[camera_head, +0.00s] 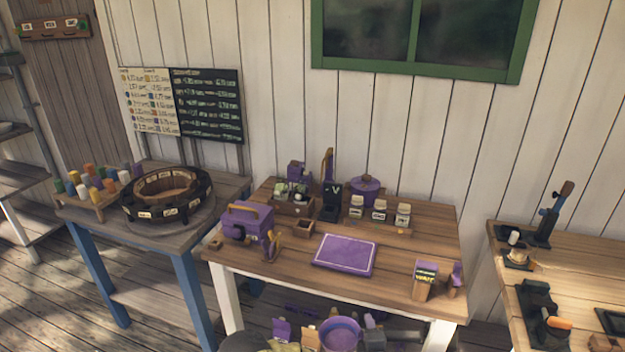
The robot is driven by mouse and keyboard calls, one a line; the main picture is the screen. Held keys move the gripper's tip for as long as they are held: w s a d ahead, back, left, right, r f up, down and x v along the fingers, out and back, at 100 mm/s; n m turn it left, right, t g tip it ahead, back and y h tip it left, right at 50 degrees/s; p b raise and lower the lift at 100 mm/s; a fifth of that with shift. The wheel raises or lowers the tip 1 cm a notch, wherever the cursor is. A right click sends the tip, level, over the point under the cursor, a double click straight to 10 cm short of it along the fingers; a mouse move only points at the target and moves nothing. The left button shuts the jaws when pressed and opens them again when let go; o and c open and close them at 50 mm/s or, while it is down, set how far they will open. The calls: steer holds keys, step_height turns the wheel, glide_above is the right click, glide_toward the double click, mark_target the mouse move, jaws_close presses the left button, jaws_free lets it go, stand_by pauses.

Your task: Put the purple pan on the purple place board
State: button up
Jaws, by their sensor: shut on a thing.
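The purple place board (345,254) is a flat purple rectangle with a pale border line, lying on the middle wooden table. Its top is bare. A round, open purple vessel (341,334) that looks like the pan shows below the table's front edge, cut by the bottom of the picture. I cannot tell what bears it. A lidded purple pot (365,189) stands at the back of the table.
A purple box (246,222) stands left of the board, and a small sign stand (424,281) to its right. Jars (379,210) and a dark stand (331,201) are behind it. A round dark rack (166,195) is on the left table. The right table (580,275) holds tools.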

step_height(320, 180, down, 5)
steer(key=b, duration=0.3)
steer(key=shift+r, duration=0.2)
steer(key=s+f, duration=0.4)
steer(key=f, duration=0.1)
steer(key=shift+s+f, duration=0.2)
steer(key=shift+d, duration=0.15)
